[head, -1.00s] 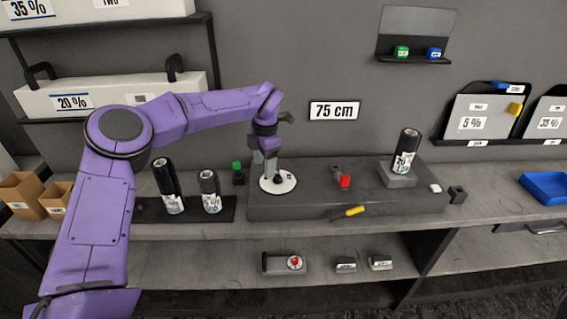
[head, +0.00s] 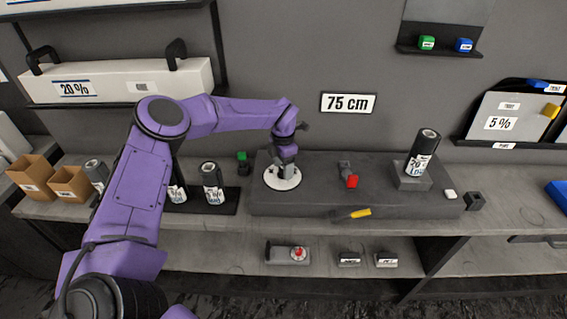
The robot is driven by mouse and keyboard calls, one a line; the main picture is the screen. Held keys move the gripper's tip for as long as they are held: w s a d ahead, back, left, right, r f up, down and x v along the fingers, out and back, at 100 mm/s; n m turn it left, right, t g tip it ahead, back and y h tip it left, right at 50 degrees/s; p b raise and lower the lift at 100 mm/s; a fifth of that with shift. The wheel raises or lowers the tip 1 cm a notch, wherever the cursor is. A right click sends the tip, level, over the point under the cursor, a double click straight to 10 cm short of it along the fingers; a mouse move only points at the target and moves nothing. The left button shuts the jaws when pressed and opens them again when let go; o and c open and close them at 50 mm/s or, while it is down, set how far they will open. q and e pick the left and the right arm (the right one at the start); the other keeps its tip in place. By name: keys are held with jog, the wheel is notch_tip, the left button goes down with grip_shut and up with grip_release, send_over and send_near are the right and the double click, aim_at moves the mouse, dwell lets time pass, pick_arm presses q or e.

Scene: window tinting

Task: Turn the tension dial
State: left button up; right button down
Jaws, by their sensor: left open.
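The tension dial looks to be the round white disc (head: 270,181) with small dark marks, lying flat at the left end of the raised grey block (head: 320,207). My left arm reaches in from the left, and my left gripper (head: 286,174) points down over the disc's middle. The gripper is open, with its fingertips at or just above the dial's centre. The fingers hide that centre, so I cannot tell whether they straddle a knob or touch it. My right gripper is not in view.
Black rolls (head: 212,184) stand on a dark mat left of the block. On the block are a red-ended part (head: 351,181) and a roll on a stand (head: 412,182). A yellow-handled tool (head: 360,213) is at its front edge. Cardboard boxes (head: 30,173) stand far left.

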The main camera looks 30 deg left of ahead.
pick_arm(q)
jog(key=shift+s+d+r, duration=0.1)
jog(key=shift+s, duration=0.2)
jog(key=shift+c, duration=0.6)
jog(key=c, duration=0.9)
jog(key=n+b, duration=0.2)
jog(key=b, duration=0.1)
jog(key=shift+f, duration=0.2)
jog(key=shift+r+n+b, duration=0.2)
jog(key=shift+n+b, duration=1.35)
jog(key=shift+n, duration=0.45)
